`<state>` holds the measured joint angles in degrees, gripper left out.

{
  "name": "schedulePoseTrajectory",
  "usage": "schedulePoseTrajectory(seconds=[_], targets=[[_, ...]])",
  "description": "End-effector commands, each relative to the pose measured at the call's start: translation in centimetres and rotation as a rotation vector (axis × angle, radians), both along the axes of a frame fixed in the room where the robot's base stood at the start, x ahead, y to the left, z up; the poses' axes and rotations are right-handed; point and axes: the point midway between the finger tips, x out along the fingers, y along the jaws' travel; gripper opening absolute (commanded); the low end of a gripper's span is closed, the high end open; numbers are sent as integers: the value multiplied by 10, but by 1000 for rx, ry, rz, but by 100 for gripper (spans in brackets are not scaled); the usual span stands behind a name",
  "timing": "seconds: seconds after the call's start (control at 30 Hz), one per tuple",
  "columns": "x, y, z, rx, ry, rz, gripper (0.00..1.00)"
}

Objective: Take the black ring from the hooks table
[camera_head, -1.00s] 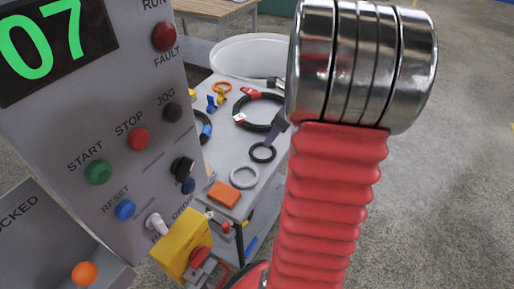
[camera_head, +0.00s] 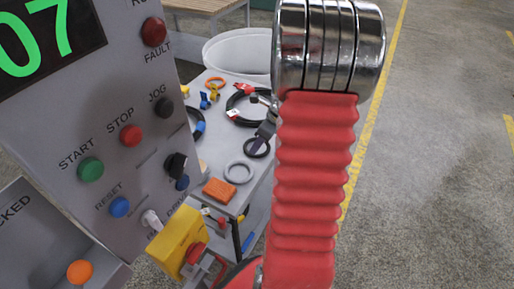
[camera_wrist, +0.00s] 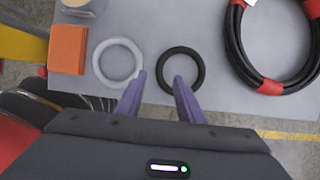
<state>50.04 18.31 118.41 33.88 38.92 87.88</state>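The black ring (camera_wrist: 181,49) lies flat on the grey table (camera_wrist: 215,100) in the wrist view. In the head view the black ring (camera_head: 257,157) is partly covered by a purple finger. My gripper (camera_wrist: 161,77) is open and empty. Its right fingertip shows at the ring's near edge; its left fingertip shows between the black ring and a light grey ring (camera_wrist: 98,62). In the head view my gripper (camera_head: 262,140) is mostly hidden behind my red arm. I cannot tell the fingertips' height above the table.
A black hose coil with red bands (camera_wrist: 234,60) lies right of the ring. An orange block (camera_wrist: 68,48) lies left of the grey ring. In the head view, a control panel (camera_head: 145,110) stands close at left and a white bin (camera_head: 235,55) stands behind the table.

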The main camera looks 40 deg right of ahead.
Motion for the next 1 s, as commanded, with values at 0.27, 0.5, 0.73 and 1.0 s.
schedulePoseTrajectory(seconds=[0.27,0.5,0.73,1.0], targets=[[1,0,-3,-1,0,-1,34],[3,0,-9,1,0,-1,34],[13,0,-34,1,1,-1,34],[20,2,-51,0,0,-2,34]])
